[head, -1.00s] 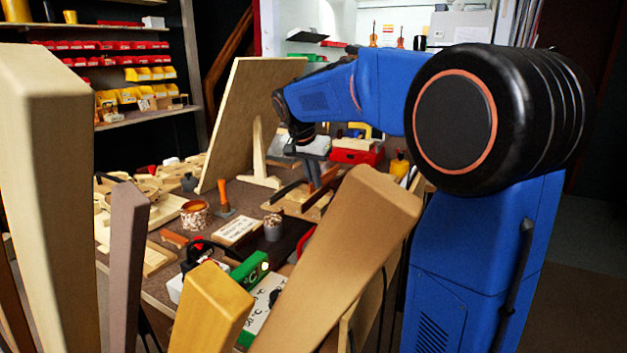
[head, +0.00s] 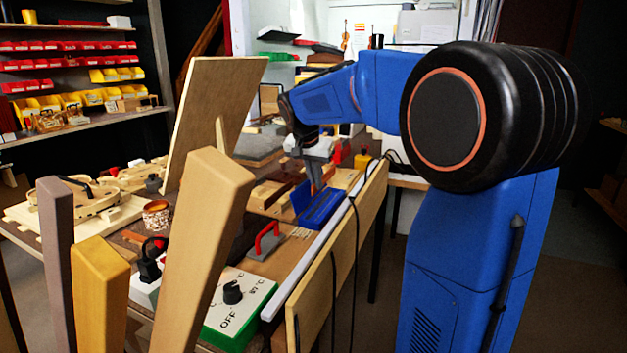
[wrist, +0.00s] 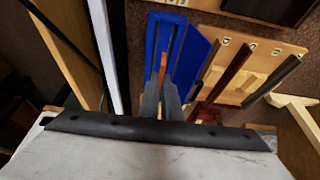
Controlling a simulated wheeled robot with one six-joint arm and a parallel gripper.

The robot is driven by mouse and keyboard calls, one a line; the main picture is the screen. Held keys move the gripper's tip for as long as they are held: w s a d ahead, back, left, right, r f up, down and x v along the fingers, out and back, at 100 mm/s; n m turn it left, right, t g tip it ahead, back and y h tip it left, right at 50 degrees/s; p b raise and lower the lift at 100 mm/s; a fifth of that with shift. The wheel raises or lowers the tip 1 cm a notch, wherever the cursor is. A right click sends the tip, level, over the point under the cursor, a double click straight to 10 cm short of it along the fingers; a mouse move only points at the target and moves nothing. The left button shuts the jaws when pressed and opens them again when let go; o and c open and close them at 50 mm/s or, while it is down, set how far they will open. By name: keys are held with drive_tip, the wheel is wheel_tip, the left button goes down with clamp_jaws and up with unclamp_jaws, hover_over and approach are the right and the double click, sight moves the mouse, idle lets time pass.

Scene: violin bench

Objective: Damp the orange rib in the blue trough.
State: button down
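My gripper (head: 315,188) points down over the blue trough (head: 322,213) near the bench's front edge. In the wrist view the two grey fingers (wrist: 161,98) are close together, with the orange rib (wrist: 162,66) showing as a thin strip between and beyond their tips. The rib lies over the dark channel of the blue trough, which also shows in the wrist view (wrist: 192,60). I cannot tell whether the rib touches the trough's inside. Most of the rib is hidden by the fingers, and I cannot make it out in the head view.
A wooden rack (wrist: 243,48) with dark and red-brown ribs stands right of the trough in the wrist view. A red-handled tool (head: 266,239) and a green-and-white dial box (head: 240,305) sit nearer. A yellow bottle (head: 362,157) stands behind. Tall wooden pieces (head: 207,220) block part of the view.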

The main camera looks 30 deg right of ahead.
drive_tip(key=shift+f, duration=4.15)
drive_tip(key=c, duration=2)
unclamp_jaws()
drive_tip(key=shift+f, duration=0.1)
drive_tip(key=shift+o, duration=0.5)
drive_tip(key=v, duration=1.7)
drive_tip(key=shift+r, duration=0.35)
drive_tip(key=shift+s, duration=0.1)
drive_tip(key=s+a+f+n+y, duration=0.1)
drive_tip(key=s+a+f+n, duration=0.1)
drive_tip(key=s+f, duration=0.4)
drive_tip(key=s+a+f+n+t+y, duration=0.1)
drive_tip(key=s+a+f+n, duration=0.2)
drive_tip(key=s, duration=1.1)
drive_tip(key=s+a+f+n+t+y, duration=0.1)
drive_tip(key=s+a+f+n, duration=0.2)
drive_tip(key=s+f, duration=0.7)
drive_tip(key=shift+s+f+n+y, duration=0.35)
drive_tip(key=shift+s+n, duration=0.3)
drive_tip(key=shift+n, duration=0.55)
